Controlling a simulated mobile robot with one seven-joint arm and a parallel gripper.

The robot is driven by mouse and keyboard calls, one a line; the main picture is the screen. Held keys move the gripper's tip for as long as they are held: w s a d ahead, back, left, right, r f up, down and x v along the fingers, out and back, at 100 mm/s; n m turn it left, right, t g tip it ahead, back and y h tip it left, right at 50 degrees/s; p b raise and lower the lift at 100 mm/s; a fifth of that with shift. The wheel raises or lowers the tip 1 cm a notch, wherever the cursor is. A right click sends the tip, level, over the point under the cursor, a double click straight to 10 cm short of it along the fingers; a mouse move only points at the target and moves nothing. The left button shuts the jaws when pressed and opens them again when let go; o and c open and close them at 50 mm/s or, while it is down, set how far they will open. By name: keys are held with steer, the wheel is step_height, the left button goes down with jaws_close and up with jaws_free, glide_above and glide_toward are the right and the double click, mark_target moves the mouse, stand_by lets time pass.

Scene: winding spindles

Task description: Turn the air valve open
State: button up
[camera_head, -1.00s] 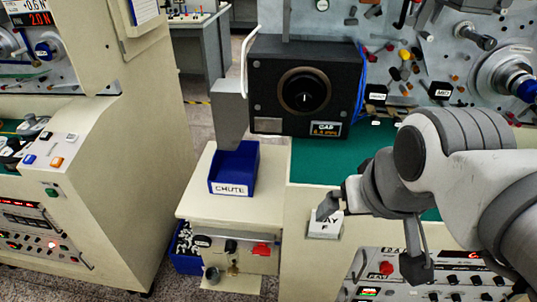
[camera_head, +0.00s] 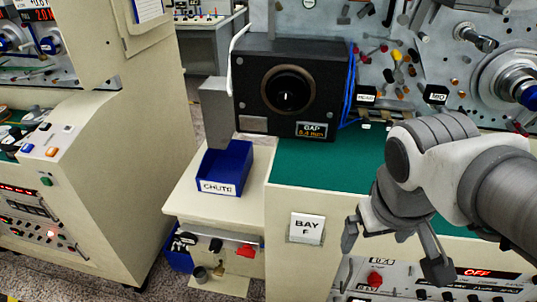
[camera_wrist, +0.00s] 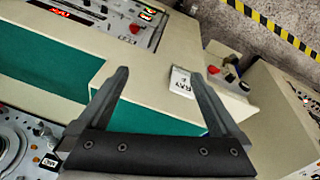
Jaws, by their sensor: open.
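A red handle on a small brass fitting (camera_head: 247,251), which looks like the air valve, is on the front of the low cream cabinet under the chute in the head view. A small label and a black knob (camera_head: 215,244) sit to its left. The red handle also shows small in the wrist view (camera_wrist: 213,70), right of my fingers. My gripper (camera_head: 393,255) is open and empty, well to the right of the handle and apart from it. In the wrist view my two fingers (camera_wrist: 157,75) are spread over the cream bench corner. The handle's exact angle is hard to tell.
A blue chute bin (camera_head: 224,170) stands on the cabinet top. A "BAY F" sign (camera_head: 307,228) is on the bench front between my gripper and the cabinet. A black gauge box (camera_head: 290,92) stands behind. Another cream machine (camera_head: 110,190) bounds a floor gap at left.

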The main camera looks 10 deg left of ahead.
step_height(320, 180, down, 12)
steer(key=w+a+n+g+h+b, duration=0.2)
steer(key=n+g+h+b, duration=0.1)
steer(key=n+h+b, duration=0.25)
steer(key=n+t+y+b, duration=0.5)
steer(key=n+t+b, duration=0.6)
steer(key=n+t, duration=1.15)
glide_toward(245, 256)
steer(key=w+r+n+g+b, duration=0.1)
steer(key=w, duration=0.2)
steer(key=w+r+n+g+b, duration=0.1)
steer(key=w+n+g, duration=0.1)
steer(key=w+r+n+g+b, duration=0.1)
steer(key=w+r, duration=0.1)
steer(key=w, duration=0.1)
steer(key=shift+w+d+n+g, duration=0.25)
steer(key=shift+w+n+g, duration=0.05)
steer(key=shift+n+g, duration=0.1)
steer(key=c, duration=1.3)
